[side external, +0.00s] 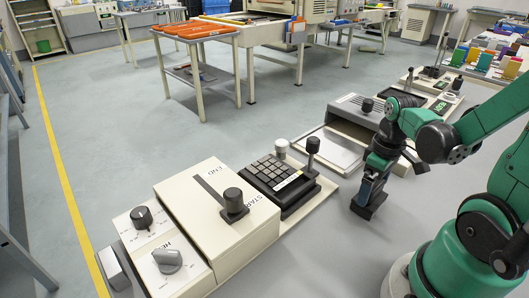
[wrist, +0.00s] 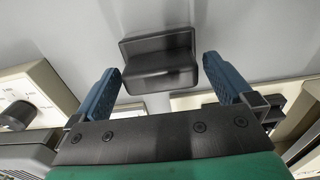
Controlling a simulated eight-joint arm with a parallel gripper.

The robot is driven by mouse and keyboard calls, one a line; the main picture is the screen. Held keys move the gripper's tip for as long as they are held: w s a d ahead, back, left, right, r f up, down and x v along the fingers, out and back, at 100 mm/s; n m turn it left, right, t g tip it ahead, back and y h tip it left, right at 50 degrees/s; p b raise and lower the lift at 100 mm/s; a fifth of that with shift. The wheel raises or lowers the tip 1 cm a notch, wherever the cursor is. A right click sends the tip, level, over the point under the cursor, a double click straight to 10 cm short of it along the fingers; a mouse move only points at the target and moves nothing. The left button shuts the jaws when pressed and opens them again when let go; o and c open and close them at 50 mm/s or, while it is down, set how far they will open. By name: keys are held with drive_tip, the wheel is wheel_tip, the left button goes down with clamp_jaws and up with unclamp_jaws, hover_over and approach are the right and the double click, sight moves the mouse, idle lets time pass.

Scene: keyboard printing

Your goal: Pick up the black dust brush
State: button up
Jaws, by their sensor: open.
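The black dust brush (wrist: 157,62) is a dark block with a raised back. In the wrist view it lies on the grey surface between and just ahead of my fingertips. My gripper (wrist: 163,72) is open, with one blue finger on each side of the brush and a visible gap at both sides. In the side view my gripper (side external: 371,188) points down at the grey surface, and a dark shape that appears to be the brush (side external: 366,211) shows at the fingertips. Most of it is hidden there by the fingers.
A cream control box (side external: 200,215) with knobs and a black keypad (side external: 272,174) stand left of my gripper. A grey-topped device (side external: 355,122) stands behind it. A table with orange trays (side external: 195,31) is farther back. Bare grey surface lies around the brush.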

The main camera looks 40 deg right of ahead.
drive_tip(key=c, duration=1.3)
drive_tip(key=shift+r, duration=0.15)
wheel_tip(320, 180, up, 20)
drive_tip(key=shift+f, duration=0.2)
